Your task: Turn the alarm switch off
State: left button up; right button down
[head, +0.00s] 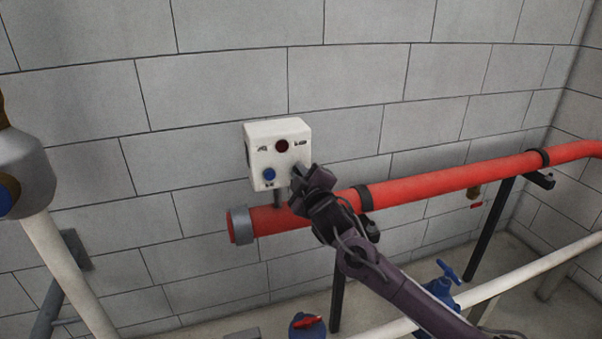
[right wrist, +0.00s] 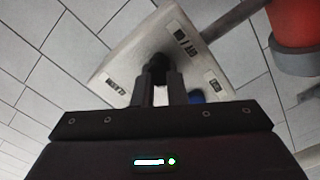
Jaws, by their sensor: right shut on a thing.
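The white alarm box (head: 262,150) is on the grey block wall, above the red pipe. Its front has a dark red round part (head: 282,146) at the top and a blue round knob (head: 269,174) at the lower left. My right gripper (head: 298,174) is at the lower right of the box front. In the right wrist view the box (right wrist: 130,62) fills the upper middle, and my right gripper's fingers (right wrist: 160,92) are closed around a small part on its face. The fingers hide most of that part, likely the switch. My left gripper is not in view.
A thick red pipe (head: 430,184) runs along the wall just below the box, under my right arm. A white pipe (head: 540,268), a blue valve (head: 447,272) and a red-handled blue valve (head: 307,324) are lower down. The wall above the box is clear.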

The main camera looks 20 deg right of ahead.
jog(key=m+p, duration=0.1)
jog(key=m, duration=0.2)
jog(key=m+p, duration=0.1)
jog(key=m, duration=0.3)
jog(key=m+p, duration=0.2)
jog(key=m, duration=0.1)
jog(key=shift+d+r+m, duration=0.3)
jog(key=shift+r+m, duration=0.05)
jog(key=shift+m, duration=0.05)
dwell(0.4)
jog(key=c, duration=1.5)
grip_release()
jog(key=shift+c, duration=0.2)
jog(key=shift+o, duration=0.3)
jog(key=shift+f, duration=0.1)
jog(key=shift+s+f, duration=0.1)
